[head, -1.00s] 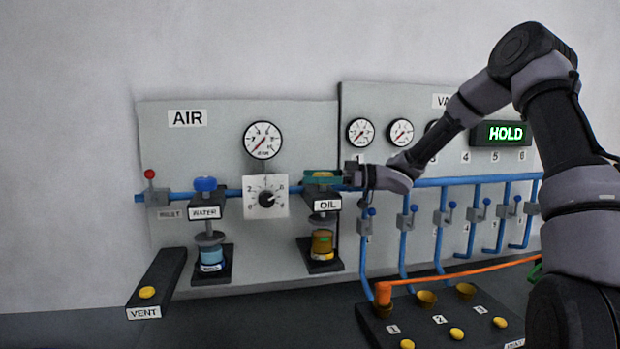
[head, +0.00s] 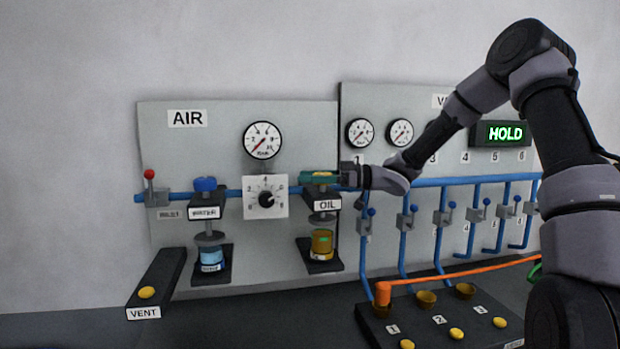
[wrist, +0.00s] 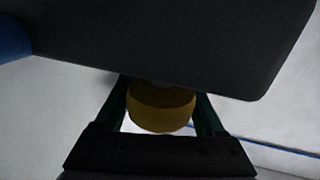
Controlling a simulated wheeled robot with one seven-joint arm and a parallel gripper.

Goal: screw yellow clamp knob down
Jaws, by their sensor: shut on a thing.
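In the wrist view a yellow knob (wrist: 161,108) sits between the two dark green fingers of my gripper (wrist: 162,116), which is shut on it. A dark block covers the upper part of that view, just beyond the knob. In the head view my gripper (head: 320,178) reaches in from the right at the top of the OIL clamp (head: 326,205). The fingers and wrist hide most of the knob there. Below the clamp, an amber cup (head: 321,243) stands on a dark lower bracket, under the clamp's round grey plate (head: 322,219).
To the left is the WATER clamp with a blue knob (head: 205,184). A dial (head: 266,197) sits between the clamps. Blue pipes with valves (head: 404,222) stand close to the right. A black box with yellow buttons (head: 456,333) lies below. A display (head: 505,133) reads HOLD.

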